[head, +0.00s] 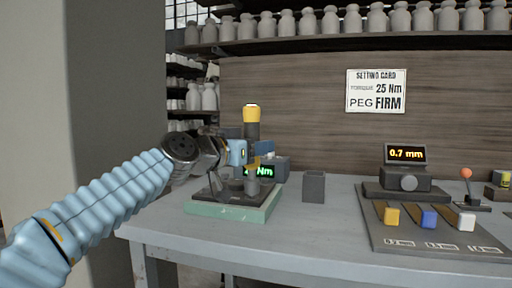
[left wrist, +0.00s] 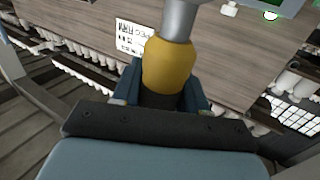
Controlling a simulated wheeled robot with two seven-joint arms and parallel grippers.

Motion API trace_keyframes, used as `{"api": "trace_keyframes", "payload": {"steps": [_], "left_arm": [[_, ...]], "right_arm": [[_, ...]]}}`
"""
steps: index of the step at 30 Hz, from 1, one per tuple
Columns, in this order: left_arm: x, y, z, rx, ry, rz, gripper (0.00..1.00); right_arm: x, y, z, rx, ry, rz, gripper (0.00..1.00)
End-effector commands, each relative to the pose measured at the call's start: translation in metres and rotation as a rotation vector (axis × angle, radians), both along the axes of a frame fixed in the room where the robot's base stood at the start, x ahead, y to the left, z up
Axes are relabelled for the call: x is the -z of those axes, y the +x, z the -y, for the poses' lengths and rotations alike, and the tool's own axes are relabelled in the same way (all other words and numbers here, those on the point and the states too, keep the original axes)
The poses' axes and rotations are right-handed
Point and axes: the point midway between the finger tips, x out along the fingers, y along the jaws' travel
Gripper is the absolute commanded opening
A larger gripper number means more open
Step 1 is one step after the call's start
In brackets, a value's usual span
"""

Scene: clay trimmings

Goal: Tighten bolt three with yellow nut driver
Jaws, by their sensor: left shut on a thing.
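The yellow nut driver (head: 251,114) stands upright above the green-based fixture (head: 232,211) on the table. Its yellow part (left wrist: 168,66) and a grey metal shaft fill the middle of the left wrist view. My left gripper (head: 250,152) is shut on the driver, its blue fingers on either side of the dark part by the yellow. A green readout (head: 264,170) on the fixture ends in "Nm"; its number is partly hidden behind the driver. The bolts cannot be made out, so I cannot tell whether the driver's lower end is on bolt three. My right gripper is not in view.
A setting card (head: 376,91) reads "25 Nm" and "PEG FIRM". Farther right are a gauge reading "0.7 mm" (head: 405,154), a board with yellow, blue and white knobs (head: 428,218), and a red-topped lever (head: 467,175).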

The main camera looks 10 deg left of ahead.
Motion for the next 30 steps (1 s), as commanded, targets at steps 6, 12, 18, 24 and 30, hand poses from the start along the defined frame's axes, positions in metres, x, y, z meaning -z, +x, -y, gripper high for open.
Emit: {"api": "trace_keyframes", "payload": {"steps": [6, 12, 18, 24, 30], "left_arm": [[0.0024, -0.0004, -0.0001, 0.000, -0.001, 0.003, 0.00], [0.0053, -0.0004, 0.0000, 0.000, -0.001, 0.002, 0.00], [0.0070, -0.0001, 0.0002, 0.001, 0.000, 0.000, 0.00], [0.0086, 0.0002, 0.0002, 0.001, 0.001, -0.002, 0.00], [0.0097, 0.0004, 0.0004, 0.001, 0.001, -0.003, 0.00]], "right_arm": [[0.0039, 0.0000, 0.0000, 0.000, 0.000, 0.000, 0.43], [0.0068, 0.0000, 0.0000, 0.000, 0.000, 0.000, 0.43], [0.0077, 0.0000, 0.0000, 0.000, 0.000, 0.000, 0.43], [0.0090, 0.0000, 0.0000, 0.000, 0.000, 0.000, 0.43], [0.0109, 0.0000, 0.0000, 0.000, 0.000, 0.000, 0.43]]}}
